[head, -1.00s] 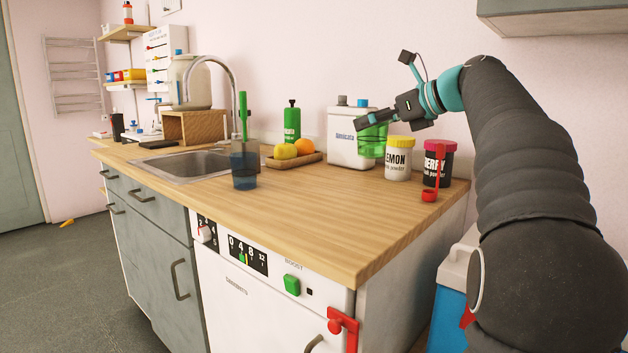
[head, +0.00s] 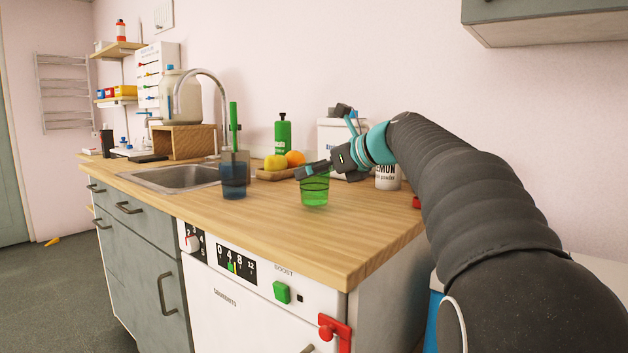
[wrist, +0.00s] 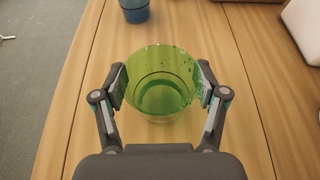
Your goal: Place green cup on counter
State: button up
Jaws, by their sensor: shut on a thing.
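The green cup (head: 314,190) is see-through and upright, low over or on the wooden counter (head: 320,238); I cannot tell whether its base touches. My gripper (head: 313,172) is shut on the cup near its rim. In the wrist view, the two fingers of my gripper (wrist: 161,88) press on opposite sides of the green cup (wrist: 160,98), with wood planks below it.
A blue cup (head: 233,178) with a green-handled item stands left of the green cup. A tray with fruit (head: 275,172), a green bottle (head: 283,134) and a white canister (head: 334,132) stand behind. The sink (head: 180,177) is left. The front counter is clear.

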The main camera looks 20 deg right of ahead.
jog(key=shift+f, duration=0.5)
jog(key=shift+f, duration=0.1)
jog(key=o, duration=1.3)
jog(key=shift+s, duration=0.1)
jog(key=v, duration=1.2)
jog(key=shift+p, duration=0.35)
